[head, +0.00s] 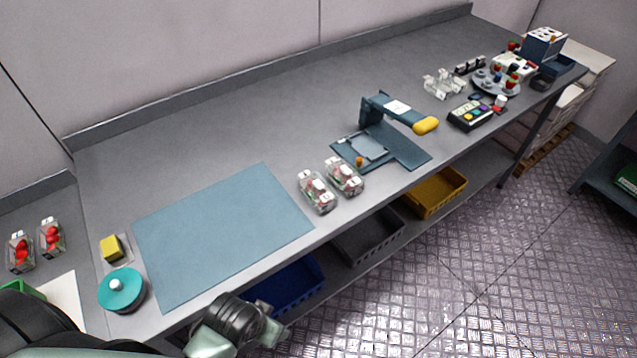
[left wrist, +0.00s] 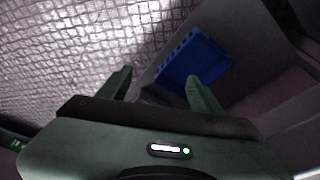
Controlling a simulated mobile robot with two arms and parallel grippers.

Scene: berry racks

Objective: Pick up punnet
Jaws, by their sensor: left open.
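Two clear punnets with red berries stand side by side near the table's front edge in the head view, a left one (head: 317,191) and a right one (head: 344,176). Two more punnets of red berries, one (head: 20,252) and another (head: 52,237), stand on the surface at the far left. My left gripper (left wrist: 158,88) is open and empty in the left wrist view, pointing down past the table front toward the floor and a blue crate. In the head view my left arm shows at the bottom, short of the punnets. My right gripper is in neither view.
A blue-grey mat (head: 222,235) covers the left of the table (head: 250,125). A teal-lidded pot (head: 122,290) and yellow sponge (head: 111,247) stand left of it. A blue device (head: 385,135) stands right of the punnets. Blue (head: 290,284), grey and yellow (head: 436,192) crates sit below.

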